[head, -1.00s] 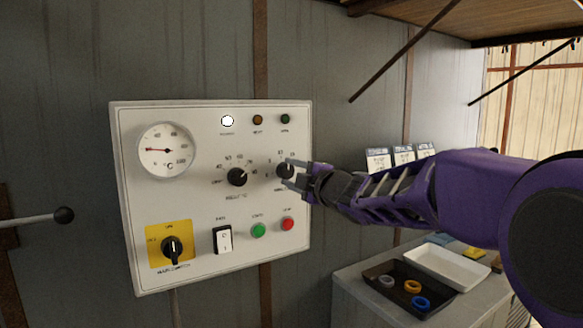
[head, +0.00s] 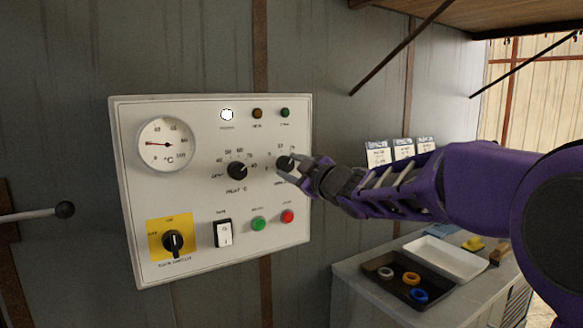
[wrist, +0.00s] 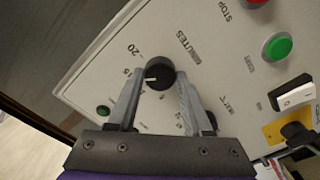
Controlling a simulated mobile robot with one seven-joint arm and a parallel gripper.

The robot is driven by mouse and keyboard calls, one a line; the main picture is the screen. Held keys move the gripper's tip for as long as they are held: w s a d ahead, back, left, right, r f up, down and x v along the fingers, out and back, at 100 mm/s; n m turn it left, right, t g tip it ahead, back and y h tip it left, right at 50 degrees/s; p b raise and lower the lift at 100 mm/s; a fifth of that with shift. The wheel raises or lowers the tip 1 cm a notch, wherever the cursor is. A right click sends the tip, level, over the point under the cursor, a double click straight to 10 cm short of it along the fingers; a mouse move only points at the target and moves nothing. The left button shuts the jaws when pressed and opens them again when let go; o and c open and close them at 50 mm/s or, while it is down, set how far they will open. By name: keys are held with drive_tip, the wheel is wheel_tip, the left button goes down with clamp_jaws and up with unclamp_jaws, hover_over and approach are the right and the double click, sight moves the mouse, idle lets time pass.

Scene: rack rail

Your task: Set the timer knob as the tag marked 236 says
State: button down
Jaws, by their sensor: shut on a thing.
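The timer knob (head: 285,163) is black and round, at the right side of the white control panel (head: 195,265). In the wrist view the knob (wrist: 160,72) sits between the finger ends, by the word MINUTES; its white mark points left, near the printed 15. My gripper (head: 289,170) is shut on this knob, one finger on each side. The fingers hide part of its scale. Three tags (head: 403,149) stand in a row behind my arm at the right; their print is too small to read, so I cannot tell which is 236.
Left of the timer knob is a second black knob (head: 237,170). Below are a green button (head: 258,224), a red button (head: 288,216), a rocker switch (head: 223,233) and a yellow-backed main switch (head: 172,243). A dark tray (head: 440,290) with rings stands on the counter at the lower right.

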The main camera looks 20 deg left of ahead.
drive_tip(key=shift+r, duration=0.1)
drive_tip(key=shift+c, duration=1.6)
unclamp_jaws()
drive_tip(key=shift+s+d, duration=0.1)
